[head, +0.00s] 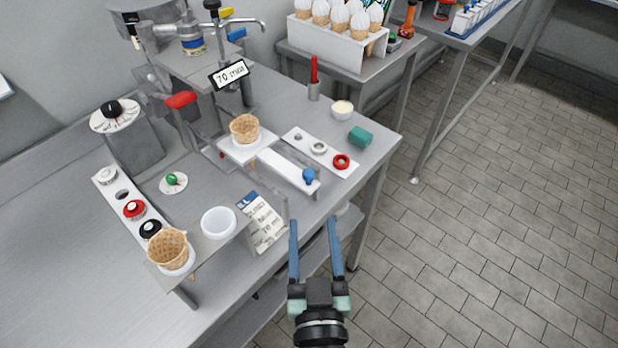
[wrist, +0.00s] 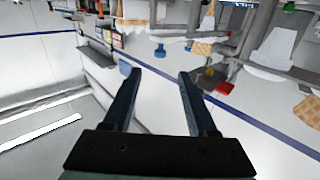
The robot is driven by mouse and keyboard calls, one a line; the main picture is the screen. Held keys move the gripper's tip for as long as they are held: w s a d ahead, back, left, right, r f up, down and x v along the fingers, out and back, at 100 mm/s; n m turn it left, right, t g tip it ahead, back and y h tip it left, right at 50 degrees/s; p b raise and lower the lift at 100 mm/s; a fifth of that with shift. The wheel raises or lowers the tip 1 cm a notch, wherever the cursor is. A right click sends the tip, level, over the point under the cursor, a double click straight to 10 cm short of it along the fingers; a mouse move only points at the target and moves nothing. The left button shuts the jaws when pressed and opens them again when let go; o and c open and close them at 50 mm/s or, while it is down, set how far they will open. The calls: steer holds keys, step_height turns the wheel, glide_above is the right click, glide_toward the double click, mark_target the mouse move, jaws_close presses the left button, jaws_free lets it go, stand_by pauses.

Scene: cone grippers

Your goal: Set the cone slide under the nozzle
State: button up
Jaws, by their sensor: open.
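The cone slide (head: 287,168) is a white strip on the steel bench, with a white plate at its far left end and a blue knob (head: 309,176) at its near right end. A waffle cone (head: 244,128) stands upright on that plate. The dispenser (head: 188,68) rises behind it; I cannot clearly make out the nozzle tip or whether the cone is exactly below it. My gripper (head: 313,222) is open and empty, off the front of the bench, nearer than the knob and apart from it. The wrist view shows both fingers (wrist: 160,73) spread, with the blue knob (wrist: 160,50) beyond them.
A red lever (head: 181,100) sticks out from the dispenser. A sign (head: 229,73) hangs beside its column. A strip with rings (head: 319,149) lies right of the slide.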

mark_target(309, 180)
steer(key=w+p, duration=0.2)
steer(key=w, duration=1)
steer(key=shift+w+p, duration=0.1)
steer(key=shift+p, duration=0.25)
jaws_close()
stand_by(0.9)
